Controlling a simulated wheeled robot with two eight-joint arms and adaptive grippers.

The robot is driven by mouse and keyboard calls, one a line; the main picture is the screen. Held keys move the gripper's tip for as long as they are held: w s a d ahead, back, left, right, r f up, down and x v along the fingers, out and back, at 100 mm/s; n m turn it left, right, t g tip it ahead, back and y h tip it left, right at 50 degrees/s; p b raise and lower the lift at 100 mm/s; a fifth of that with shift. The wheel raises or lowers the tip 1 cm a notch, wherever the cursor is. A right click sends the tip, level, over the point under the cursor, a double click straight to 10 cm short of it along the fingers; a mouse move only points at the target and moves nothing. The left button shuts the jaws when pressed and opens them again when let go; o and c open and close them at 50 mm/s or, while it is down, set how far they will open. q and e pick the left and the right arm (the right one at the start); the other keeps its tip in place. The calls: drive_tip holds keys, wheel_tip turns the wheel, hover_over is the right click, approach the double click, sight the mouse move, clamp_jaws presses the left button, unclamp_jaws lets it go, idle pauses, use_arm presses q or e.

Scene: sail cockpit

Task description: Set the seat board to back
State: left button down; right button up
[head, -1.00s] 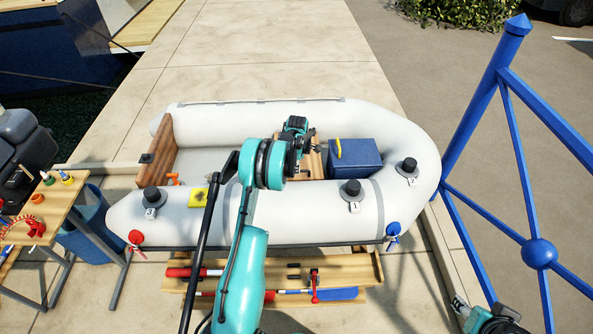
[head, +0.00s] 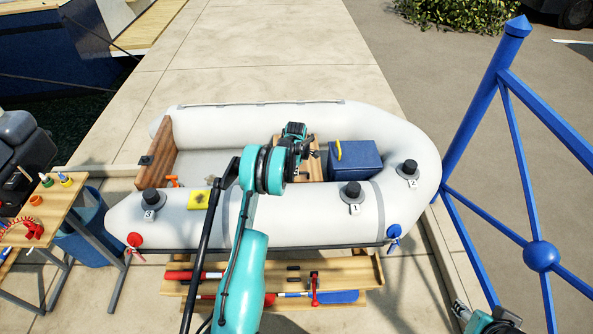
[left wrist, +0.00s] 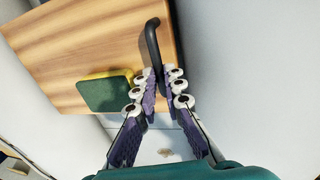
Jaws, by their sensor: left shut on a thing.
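The seat board (head: 315,160) is a light wooden plank lying across the inside of the white inflatable boat, just left of a blue box. My forearm and wrist hide part of it. It fills the upper left of the left wrist view (left wrist: 85,40), with a black bar handle (left wrist: 152,42) at its right edge. My left gripper (head: 306,150) is over the board, and its fingers (left wrist: 159,76) are closed around the near end of the handle. Part of my right arm's end (head: 490,318) shows at the lower right edge, its fingers unclear.
The blue box (head: 354,160), with a yellow handle, stands right of the board. The boat's tube (head: 270,232) surrounds both, with a wooden transom (head: 154,153) at left. Open floor lies left of the board. A green and yellow sponge (left wrist: 104,93) shows beside the handle.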

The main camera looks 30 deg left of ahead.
use_arm(q)
drive_tip(key=s+a, duration=1)
drive_tip(key=a, duration=0.4)
drive_tip(key=shift+s+b, duration=0.2)
drive_tip(key=shift+b, duration=0.15)
drive_tip(key=shift+a, duration=0.15)
drive_tip(key=c, duration=1.6)
unclamp_jaws()
drive_tip(key=shift+s+a, duration=0.1)
wheel_tip(320, 180, up, 12)
drive_tip(key=s+d, duration=0.1)
drive_tip(key=shift+s+d, duration=0.2)
drive_tip(key=shift+s, duration=0.2)
drive_tip(key=shift+f, duration=0.1)
